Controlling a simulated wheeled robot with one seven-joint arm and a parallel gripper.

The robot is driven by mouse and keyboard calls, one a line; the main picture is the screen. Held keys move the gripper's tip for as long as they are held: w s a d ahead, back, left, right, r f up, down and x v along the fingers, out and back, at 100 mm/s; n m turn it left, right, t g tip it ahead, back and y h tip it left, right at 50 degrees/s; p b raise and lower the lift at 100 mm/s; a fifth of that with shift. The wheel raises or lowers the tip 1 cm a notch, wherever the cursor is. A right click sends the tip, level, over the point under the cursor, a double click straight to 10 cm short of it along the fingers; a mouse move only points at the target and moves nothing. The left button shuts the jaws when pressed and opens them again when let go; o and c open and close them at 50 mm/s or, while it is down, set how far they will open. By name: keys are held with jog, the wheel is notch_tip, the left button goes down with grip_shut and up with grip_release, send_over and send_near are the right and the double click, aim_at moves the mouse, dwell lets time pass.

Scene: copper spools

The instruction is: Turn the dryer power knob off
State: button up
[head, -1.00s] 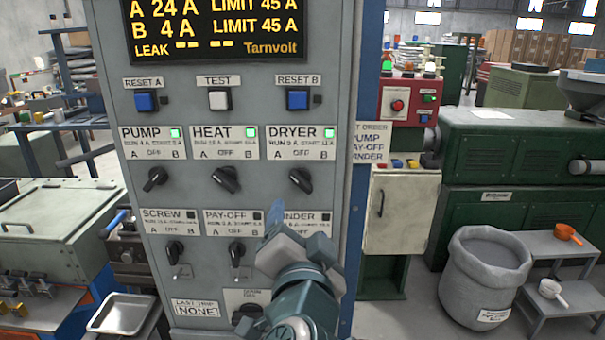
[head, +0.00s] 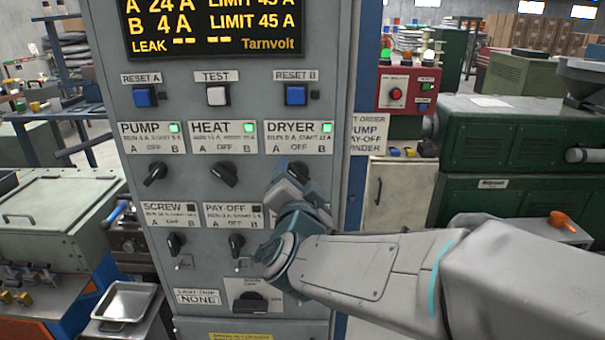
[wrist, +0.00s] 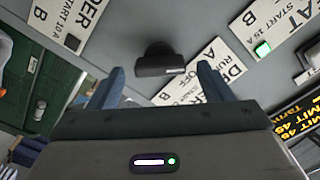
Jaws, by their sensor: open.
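The dryer power knob (head: 296,168) is a black rotary knob on the grey panel, below the DRYER label (head: 299,138) with its lit green lamp. My gripper (head: 290,186) is just below and in front of it in the head view and hides its lower part. In the wrist view the dryer knob (wrist: 160,62) shows ahead, between the lines of my two blue-grey fingers. My gripper (wrist: 160,84) is open, its fingers spread on either side, with no visible contact. The knob's exact pointer direction is hard to tell.
The heat knob (head: 225,174) and pump knob (head: 154,174) are to the left, both with green lamps lit. The pay-off knob (head: 237,244) and screw knob (head: 174,244) are below. Reset B button (head: 297,95) is above. My arm covers the lower right.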

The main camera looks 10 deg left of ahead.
jog(key=shift+x, duration=0.8)
jog(key=shift+s, duration=0.1)
jog(key=shift+c, duration=0.3)
jog(key=c, duration=0.9)
